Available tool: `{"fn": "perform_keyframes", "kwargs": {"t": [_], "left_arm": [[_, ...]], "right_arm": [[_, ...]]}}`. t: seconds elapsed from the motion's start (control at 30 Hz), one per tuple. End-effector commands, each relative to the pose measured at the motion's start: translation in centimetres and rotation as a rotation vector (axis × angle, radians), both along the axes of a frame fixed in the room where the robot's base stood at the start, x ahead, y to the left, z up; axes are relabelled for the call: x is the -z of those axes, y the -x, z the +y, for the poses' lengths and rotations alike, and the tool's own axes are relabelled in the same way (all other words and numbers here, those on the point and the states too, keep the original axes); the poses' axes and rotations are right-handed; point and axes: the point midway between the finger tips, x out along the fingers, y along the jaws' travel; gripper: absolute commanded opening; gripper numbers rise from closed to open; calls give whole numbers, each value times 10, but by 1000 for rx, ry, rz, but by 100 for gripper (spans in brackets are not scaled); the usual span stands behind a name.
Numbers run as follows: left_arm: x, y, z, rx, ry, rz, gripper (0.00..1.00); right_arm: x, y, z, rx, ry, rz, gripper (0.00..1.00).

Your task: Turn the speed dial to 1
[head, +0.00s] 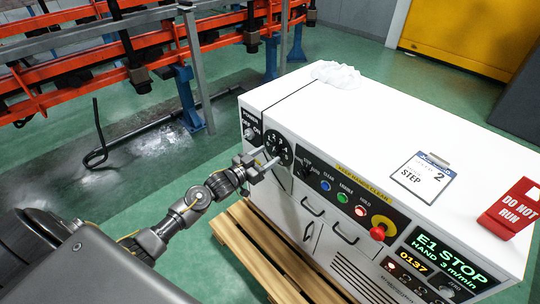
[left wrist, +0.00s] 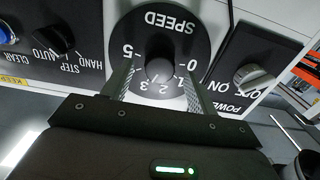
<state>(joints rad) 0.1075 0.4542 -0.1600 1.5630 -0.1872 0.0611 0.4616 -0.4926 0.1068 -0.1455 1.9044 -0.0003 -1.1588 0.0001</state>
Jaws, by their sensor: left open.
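The black round speed dial (head: 279,150) is on the upper left of the white cabinet's front panel. In the left wrist view the dial plate (left wrist: 160,25) appears upside down, with SPEED and numbers from 0 to 5 around a dark centre knob (left wrist: 160,70). My left gripper (head: 267,163) is in front of the dial. In the left wrist view the open fingers of my left gripper (left wrist: 158,85) stand on either side of the knob, with gaps visible. I cannot tell which number the knob points to. My right gripper is not in view.
The power knob (left wrist: 254,77) and the hand/auto knob (left wrist: 54,36) flank the dial closely. The white cabinet (head: 400,110) also carries coloured buttons, a red mushroom button (head: 378,233), a lit display (head: 447,258), a clipboard (head: 422,177) and a red DO NOT RUN sign (head: 513,208).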

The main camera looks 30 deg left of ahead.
Motion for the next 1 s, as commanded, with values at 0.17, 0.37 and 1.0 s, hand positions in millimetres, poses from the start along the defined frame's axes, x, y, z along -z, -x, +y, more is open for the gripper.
{"fn": "perform_keyframes", "kwargs": {"t": [0.17, 0.37, 1.0], "left_arm": [[0, -14, -5, 1, 0, 0, 59], [0, -17, -6, 1, 0, 1, 59], [0, -17, -7, 1, 8, 3, 14]], "right_arm": [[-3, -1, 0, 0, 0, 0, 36], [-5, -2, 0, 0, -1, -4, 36], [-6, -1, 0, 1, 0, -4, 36]]}}
